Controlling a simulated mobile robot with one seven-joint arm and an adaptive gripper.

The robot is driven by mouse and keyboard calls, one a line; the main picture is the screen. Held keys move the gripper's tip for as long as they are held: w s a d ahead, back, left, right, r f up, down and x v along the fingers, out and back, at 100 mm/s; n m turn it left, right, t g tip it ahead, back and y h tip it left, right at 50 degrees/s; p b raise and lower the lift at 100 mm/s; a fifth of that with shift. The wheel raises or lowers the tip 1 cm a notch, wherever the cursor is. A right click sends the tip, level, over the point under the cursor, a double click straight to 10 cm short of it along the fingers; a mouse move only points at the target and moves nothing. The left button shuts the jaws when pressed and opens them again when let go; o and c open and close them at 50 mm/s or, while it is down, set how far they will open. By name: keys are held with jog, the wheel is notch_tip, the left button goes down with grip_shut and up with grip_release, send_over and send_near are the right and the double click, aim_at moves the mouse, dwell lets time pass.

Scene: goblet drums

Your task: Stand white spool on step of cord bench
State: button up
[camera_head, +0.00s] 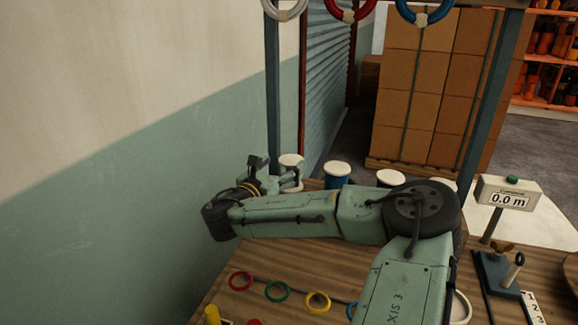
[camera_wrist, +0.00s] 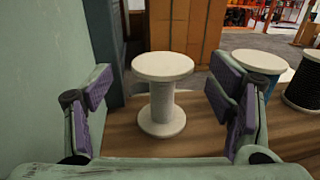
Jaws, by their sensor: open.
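The white spool (camera_wrist: 162,100) stands upright on the wooden surface in the middle of the wrist view. It has wide pale flanges and a greyish wound core. In the head view its pale top (camera_head: 291,159) shows at the back left of the cord bench (camera_head: 225,290), partly hidden by my gripper. My gripper (camera_head: 272,177) is open and empty. In the wrist view its purple-padded fingers (camera_wrist: 162,92) lie left and right of the spool, with a gap on both sides. I cannot tell how far the spool reaches between them, or whether its wooden surface is the step.
A blue spool (camera_head: 337,175) and a dark spool (camera_wrist: 303,85) stand to the right. A dark post (camera_head: 274,100) rises behind the white spool, and a wall (camera_head: 120,180) is close on the left. Coloured rings (camera_head: 277,291) lie at the front; a readout stand (camera_head: 508,194) is at right.

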jog(key=b+v, duration=0.2)
jog(key=v, duration=0.5)
